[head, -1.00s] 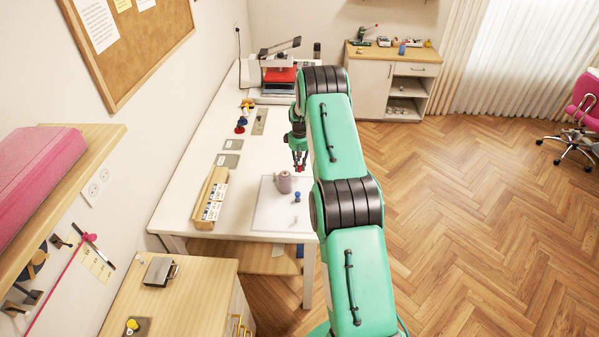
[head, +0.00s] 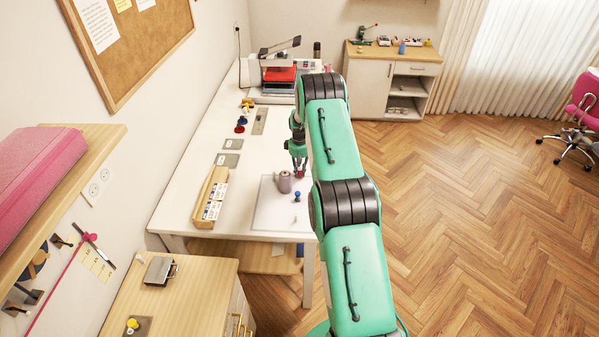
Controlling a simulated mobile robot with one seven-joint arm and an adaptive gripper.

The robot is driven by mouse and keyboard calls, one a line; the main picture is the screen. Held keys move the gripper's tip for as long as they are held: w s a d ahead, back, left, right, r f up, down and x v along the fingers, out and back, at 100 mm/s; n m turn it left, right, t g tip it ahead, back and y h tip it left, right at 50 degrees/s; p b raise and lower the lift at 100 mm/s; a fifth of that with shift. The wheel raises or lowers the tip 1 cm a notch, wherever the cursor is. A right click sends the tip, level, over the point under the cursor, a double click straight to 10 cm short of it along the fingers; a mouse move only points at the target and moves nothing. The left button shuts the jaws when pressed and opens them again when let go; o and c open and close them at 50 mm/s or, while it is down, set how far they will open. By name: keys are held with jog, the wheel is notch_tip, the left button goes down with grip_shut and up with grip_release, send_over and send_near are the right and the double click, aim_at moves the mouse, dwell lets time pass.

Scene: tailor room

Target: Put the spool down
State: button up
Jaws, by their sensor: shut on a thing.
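My gripper (head: 299,168) is over the white table (head: 192,150), near its right edge. It is shut on a small red spool (head: 299,174) at its fingertips. The spool is partly hidden by the fingers, and I cannot tell whether it touches the surface below. Just below it in the head view, a small blue spool-like item (head: 297,195) stands on a pale mat (head: 268,215). A mauve pot-like object (head: 284,183) stands to the left of the gripper, at the mat's far edge.
A wooden box with labelled cards (head: 212,198) lies left of the mat. Grey plates (head: 228,159) and red and blue round items (head: 240,126) are farther back. A machine with a red part (head: 280,75) stands at the far end. The mat's near left area is clear.

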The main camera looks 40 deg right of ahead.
jog(key=o, duration=0.8)
jog(key=shift+r, duration=0.1)
jog(key=shift+r+b, duration=0.5)
jog(key=shift+r, duration=5.5)
